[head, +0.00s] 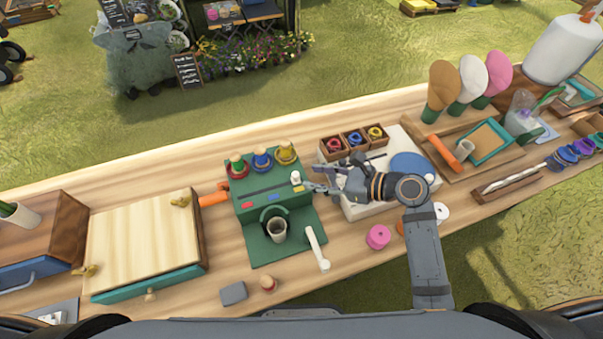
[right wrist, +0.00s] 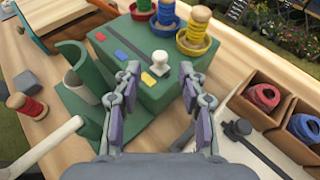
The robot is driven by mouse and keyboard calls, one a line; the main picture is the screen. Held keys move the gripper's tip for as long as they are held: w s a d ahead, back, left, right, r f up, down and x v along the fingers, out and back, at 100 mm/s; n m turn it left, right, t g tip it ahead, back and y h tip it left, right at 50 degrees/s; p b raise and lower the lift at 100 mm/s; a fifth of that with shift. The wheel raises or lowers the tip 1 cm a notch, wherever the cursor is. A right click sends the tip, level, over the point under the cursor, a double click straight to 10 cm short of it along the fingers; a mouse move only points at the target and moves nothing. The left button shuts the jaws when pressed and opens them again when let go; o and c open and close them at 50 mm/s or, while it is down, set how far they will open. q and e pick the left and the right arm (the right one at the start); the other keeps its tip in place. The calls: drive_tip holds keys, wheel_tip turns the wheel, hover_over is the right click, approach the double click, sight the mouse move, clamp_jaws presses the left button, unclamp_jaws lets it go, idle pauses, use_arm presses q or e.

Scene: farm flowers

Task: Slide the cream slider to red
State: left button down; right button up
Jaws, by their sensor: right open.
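The cream slider (head: 296,177) is a small pale knob on top of the green box (head: 255,187). It stands at the right end of a dark slot, by the yellow mark (head: 297,188). The blue mark (head: 272,197) is mid-slot and the red mark (head: 248,205) is at the left end. My right gripper (head: 312,187) is open just right of the slider. In the right wrist view the slider (right wrist: 160,57) shows beyond and between the open fingers (right wrist: 160,90), apart from both. My left gripper is out of view.
Small wooden crates (head: 354,140) of coloured rings stand to the right. The left has a wooden chest (head: 145,240).

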sight(298, 175)
drive_tip(key=x, duration=0.4)
drive_tip(key=shift+w+a+f, duration=0.2)
drive_tip(key=shift+a, duration=0.1)
drive_tip(key=shift+c, duration=0.2)
clamp_jaws()
